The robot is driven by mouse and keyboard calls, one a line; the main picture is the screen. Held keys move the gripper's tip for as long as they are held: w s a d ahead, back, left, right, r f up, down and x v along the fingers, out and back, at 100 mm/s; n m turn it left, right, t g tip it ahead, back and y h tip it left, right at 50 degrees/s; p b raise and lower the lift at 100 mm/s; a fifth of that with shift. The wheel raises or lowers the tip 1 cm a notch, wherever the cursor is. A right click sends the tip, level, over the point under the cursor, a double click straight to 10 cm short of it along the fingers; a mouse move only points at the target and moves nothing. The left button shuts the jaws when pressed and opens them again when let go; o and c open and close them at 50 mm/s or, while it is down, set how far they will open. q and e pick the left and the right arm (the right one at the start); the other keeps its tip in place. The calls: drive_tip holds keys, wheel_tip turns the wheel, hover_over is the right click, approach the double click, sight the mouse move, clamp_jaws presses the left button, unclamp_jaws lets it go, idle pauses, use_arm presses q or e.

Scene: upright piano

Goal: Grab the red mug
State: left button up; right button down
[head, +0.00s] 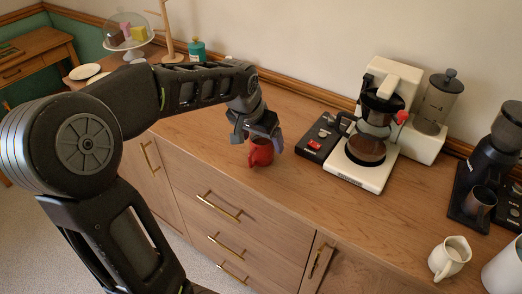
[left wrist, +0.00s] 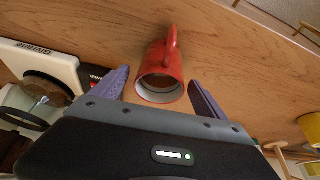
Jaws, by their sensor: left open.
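The red mug (head: 261,153) stands on the wooden counter near its front edge in the head view. It also shows in the left wrist view (left wrist: 158,69), with its rim toward me and its handle pointing away. My left gripper (head: 260,140) is open right above and behind the mug, partly hiding its top. In the left wrist view the two fingers (left wrist: 158,92) are spread, one to each side of the mug's rim. I cannot tell whether they touch it. The mug looks empty. My right gripper is in neither view.
A cream pitcher (head: 449,257) and a grinder (head: 497,150) stand farther right. A cake dome (head: 127,31) and teal jar (head: 197,50) are at the back left.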

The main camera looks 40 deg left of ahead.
use_arm(q)
drive_tip(key=shift+c, duration=0.6)
clamp_jaws()
idle(0.4)
drive_tip(key=shift+r, duration=0.25)
wheel_tip(320, 180, up, 10)
drive_tip(key=shift+f, duration=0.25)
idle(0.9)
idle(0.7)
